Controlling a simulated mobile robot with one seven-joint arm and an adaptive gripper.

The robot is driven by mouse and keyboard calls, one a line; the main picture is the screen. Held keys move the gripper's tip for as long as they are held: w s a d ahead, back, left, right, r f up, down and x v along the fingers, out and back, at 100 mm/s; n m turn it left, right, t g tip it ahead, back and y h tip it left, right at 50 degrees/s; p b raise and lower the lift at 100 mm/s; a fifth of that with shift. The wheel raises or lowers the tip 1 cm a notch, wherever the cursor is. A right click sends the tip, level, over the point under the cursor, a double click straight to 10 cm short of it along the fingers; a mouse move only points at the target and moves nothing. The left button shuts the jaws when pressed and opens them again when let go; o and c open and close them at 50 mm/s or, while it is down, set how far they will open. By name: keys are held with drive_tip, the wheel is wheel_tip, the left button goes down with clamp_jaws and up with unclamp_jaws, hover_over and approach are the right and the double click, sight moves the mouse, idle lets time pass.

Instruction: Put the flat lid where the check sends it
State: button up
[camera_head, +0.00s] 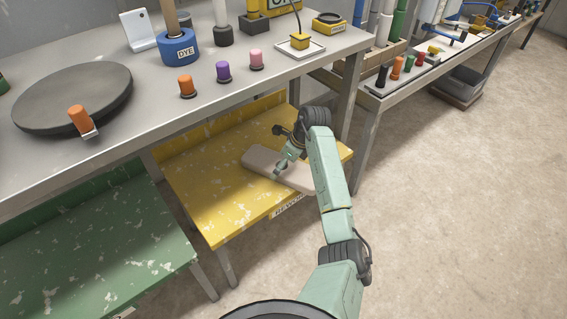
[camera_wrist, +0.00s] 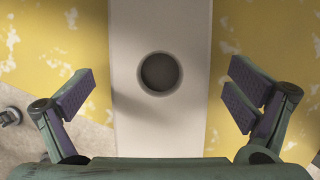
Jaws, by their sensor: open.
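A pale, flat slab (camera_head: 258,158), which looks like the flat lid, lies on the yellow shelf (camera_head: 215,205). In the wrist view the slab (camera_wrist: 160,120) runs up the middle and has a dark round spot (camera_wrist: 159,73); I cannot tell whether that is a knob or a hole. My gripper (camera_head: 284,165) is over the slab in the head view. Part of the slab is hidden behind my arm.
A green shelf (camera_head: 110,245) stands left of the yellow one. The grey bench (camera_head: 210,117) above holds a dark turntable (camera_head: 60,97), orange, purple and pink capped pieces, and a blue DYE holder (camera_head: 178,48). Floor at the right is clear.

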drive_tip(key=v, duration=1.2)
drive_tip(key=shift+b, duration=0.3)
